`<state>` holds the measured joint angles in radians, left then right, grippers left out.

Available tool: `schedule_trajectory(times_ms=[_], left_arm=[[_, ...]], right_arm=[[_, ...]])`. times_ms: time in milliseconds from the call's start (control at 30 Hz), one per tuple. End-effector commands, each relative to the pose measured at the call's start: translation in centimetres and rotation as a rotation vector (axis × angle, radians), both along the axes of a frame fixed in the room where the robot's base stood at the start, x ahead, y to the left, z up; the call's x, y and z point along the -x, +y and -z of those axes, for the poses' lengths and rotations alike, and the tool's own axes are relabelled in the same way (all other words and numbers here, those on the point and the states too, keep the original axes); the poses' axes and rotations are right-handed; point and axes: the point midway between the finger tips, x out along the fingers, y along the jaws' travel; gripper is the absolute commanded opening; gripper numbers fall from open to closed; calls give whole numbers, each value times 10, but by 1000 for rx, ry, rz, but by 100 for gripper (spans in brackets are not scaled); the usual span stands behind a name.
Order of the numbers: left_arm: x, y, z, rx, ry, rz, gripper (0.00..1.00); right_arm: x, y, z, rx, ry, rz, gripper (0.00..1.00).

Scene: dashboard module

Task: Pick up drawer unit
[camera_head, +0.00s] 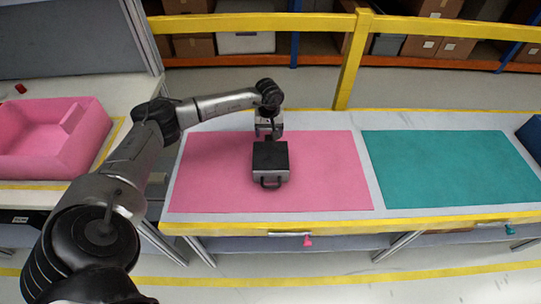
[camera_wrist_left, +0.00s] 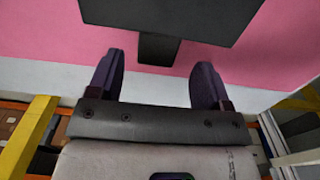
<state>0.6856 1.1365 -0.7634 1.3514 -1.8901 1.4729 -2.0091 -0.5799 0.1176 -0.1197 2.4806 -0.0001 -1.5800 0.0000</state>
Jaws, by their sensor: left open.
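The drawer unit (camera_head: 270,158) is a small dark grey box with a black top and a black handle on its near side. It rests on the pink mat (camera_head: 330,168) on the table. In the left wrist view the drawer unit (camera_wrist_left: 175,15) shows as a dark block at the top edge, with a dark tab (camera_wrist_left: 158,49) sticking out toward the fingers. My left gripper (camera_head: 268,136) is just behind the drawer unit in the head view. In the left wrist view its two fingers (camera_wrist_left: 155,82) are apart with nothing between them. My right gripper is in neither view.
A teal mat (camera_head: 450,165) lies to the right. A pink tray (camera_head: 30,150) stands on a separate table at the left. A yellow rail (camera_head: 240,22) and shelves with boxes (camera_head: 455,48) are behind the table. A blue container (camera_head: 533,135) is at the far right.

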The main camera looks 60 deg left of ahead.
Motion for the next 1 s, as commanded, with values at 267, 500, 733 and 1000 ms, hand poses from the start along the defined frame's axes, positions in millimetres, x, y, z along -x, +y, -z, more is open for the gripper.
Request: schedule_trajectory(times_ms=[267, 500, 733, 1000], left_arm=[[-2, -1, 19, 2, 1, 0, 72], [-3, -1, 49, 2, 1, -1, 72], [-4, -1, 53, 1, -1, 0, 72], [-4, -1, 52, 1, -1, 0, 52]], right_arm=[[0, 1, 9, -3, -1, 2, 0], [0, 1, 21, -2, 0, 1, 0], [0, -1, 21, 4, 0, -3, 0], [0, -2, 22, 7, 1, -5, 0]])
